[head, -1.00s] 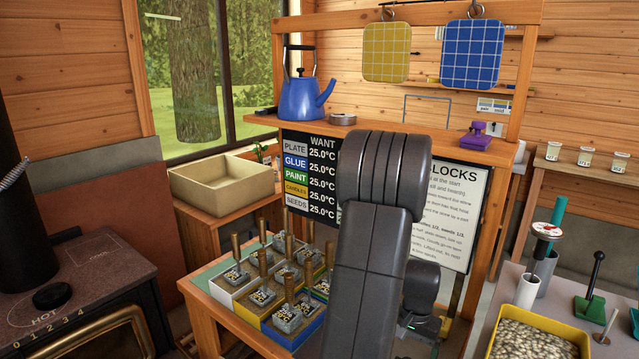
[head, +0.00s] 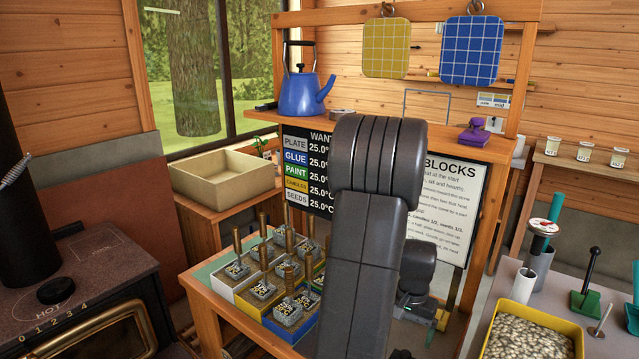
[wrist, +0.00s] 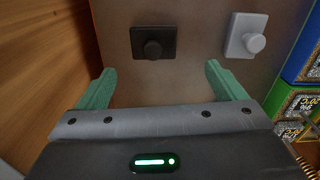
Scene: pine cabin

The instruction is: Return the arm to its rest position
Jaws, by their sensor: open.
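My gripper shows in the wrist view (wrist: 158,88), with its two green fingers wide apart and nothing between them. It points at a brown panel (wrist: 185,85) bearing a black knob (wrist: 153,43) and a grey knob (wrist: 245,36). The knobs lie ahead of the fingers, and no contact shows. In the head view my dark arm rises through the middle of the picture, with the gripper (head: 432,318) low at its right side, partly hidden.
A bench with several handled blocks (head: 262,290) stands left of my arm, close to it. A shelf above holds a blue kettle (head: 303,95). A black stove (head: 80,270) is at left. A yellow tray of pebbles (head: 490,335) sits on the right table.

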